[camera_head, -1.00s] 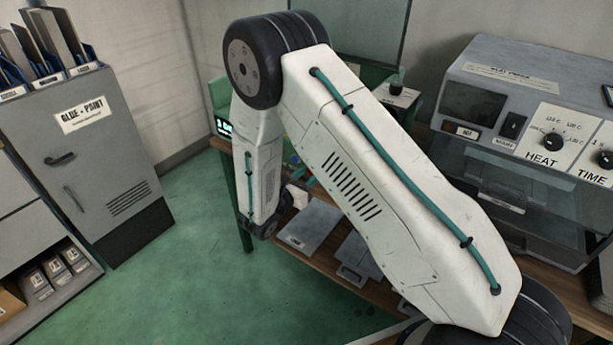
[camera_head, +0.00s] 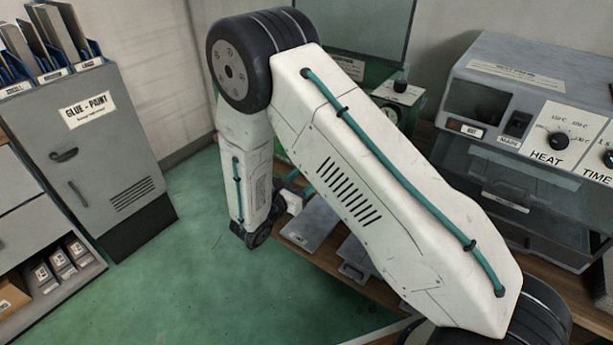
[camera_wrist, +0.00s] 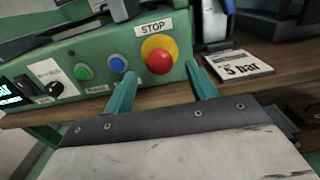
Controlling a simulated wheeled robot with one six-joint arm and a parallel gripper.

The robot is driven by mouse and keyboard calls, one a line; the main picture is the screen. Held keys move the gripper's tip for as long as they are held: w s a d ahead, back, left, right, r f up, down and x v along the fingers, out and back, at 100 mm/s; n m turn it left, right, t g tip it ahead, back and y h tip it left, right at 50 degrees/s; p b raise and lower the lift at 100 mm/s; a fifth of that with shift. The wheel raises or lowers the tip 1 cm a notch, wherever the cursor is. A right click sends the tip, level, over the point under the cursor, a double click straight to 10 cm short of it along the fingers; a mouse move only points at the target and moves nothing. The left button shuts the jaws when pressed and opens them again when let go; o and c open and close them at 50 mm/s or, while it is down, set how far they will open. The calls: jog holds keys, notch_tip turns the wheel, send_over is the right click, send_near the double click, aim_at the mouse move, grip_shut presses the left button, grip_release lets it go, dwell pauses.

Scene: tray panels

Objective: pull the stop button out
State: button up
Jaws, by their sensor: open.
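The stop button (camera_wrist: 159,60) is a red mushroom knob on a yellow round base, under a white STOP label, on the front of a green machine panel (camera_wrist: 95,49) in the wrist view. My gripper (camera_wrist: 161,76) is open, with its two teal fingers spread. In the picture, the left fingertip is to the lower left of the red knob and the right one to its right. Nothing is held between them. Whether either finger touches the knob or panel cannot be told. In the head view my arm hides the button.
A blue button (camera_wrist: 117,64), a green button (camera_wrist: 84,72) and a black knob (camera_wrist: 54,88) sit left on the panel. A card reading 5 bar (camera_wrist: 234,66) lies on the wooden bench at right. A heat press (camera_head: 520,110) stands right in the head view.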

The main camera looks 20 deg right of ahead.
jog(key=v, duration=0.5)
jog(key=shift+s+a, duration=0.15)
jog(key=shift+a, duration=0.05)
jog(key=shift+f, duration=0.1)
jog(key=s+d+r+m+g+y, duration=0.1)
jog(key=s+d+r+m+g, duration=0.35)
jog(key=s+m+g, duration=0.2)
jog(key=s+d+r+m+g+y, duration=0.1)
jog(key=s+d+r+m+g, duration=0.4)
jog(key=s, duration=0.3)
jog(key=s+d+r+m+t+y, duration=0.2)
jog(key=s+r+m+y, duration=1)
jog(key=s+r, duration=0.5)
jog(key=shift+s+r+m+y, duration=0.3)
jog(key=shift+r+m, duration=0.2)
jog(key=shift+m, duration=0.35)
